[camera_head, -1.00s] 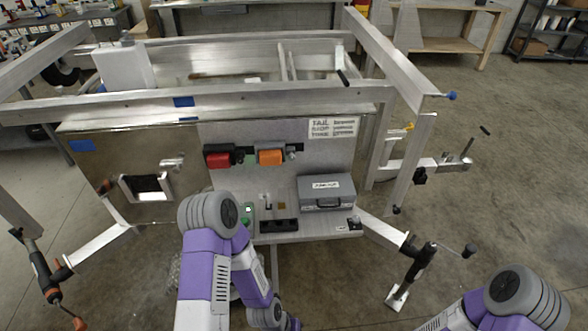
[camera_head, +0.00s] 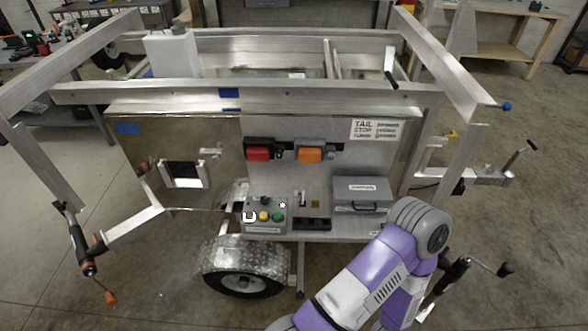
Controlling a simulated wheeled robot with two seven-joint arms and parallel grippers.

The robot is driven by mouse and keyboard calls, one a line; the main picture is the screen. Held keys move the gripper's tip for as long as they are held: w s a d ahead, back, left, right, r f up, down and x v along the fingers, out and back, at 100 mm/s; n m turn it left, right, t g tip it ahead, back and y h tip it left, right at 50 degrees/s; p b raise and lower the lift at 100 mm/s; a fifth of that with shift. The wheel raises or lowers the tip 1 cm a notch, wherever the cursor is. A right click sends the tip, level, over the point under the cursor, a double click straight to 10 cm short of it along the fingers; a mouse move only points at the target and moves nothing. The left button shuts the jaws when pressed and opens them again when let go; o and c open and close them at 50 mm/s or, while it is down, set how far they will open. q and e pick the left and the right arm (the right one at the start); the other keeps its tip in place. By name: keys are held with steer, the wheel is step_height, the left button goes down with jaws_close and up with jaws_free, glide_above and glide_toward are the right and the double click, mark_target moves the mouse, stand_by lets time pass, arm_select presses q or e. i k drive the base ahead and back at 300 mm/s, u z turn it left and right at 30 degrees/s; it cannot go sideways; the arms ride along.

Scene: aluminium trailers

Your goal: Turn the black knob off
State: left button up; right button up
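A small grey control box (camera_head: 262,229) sits at the left end of the trailer's shelf. Its face carries a yellow button (camera_head: 264,216), a green button (camera_head: 278,217) and a white-ringed control at its left. A small dark shape (camera_head: 264,201) on its upper part may be the black knob; it is too small to tell its setting. One of my purple arms reaches up at the lower right, its grey joint in front of the shelf's right end. Neither of my grippers shows.
A grey case (camera_head: 362,195) stands on the shelf, right of the control box. A red lamp (camera_head: 258,152) and an orange lamp (camera_head: 309,153) are on the panel above. A wheel with a tread-plate fender (camera_head: 240,255) is below. Rails frame the trailer.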

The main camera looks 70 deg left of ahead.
mark_target(265, 200)
steer(key=k, duration=1.25)
steer(key=u, duration=1.85)
steer(key=i, duration=0.5)
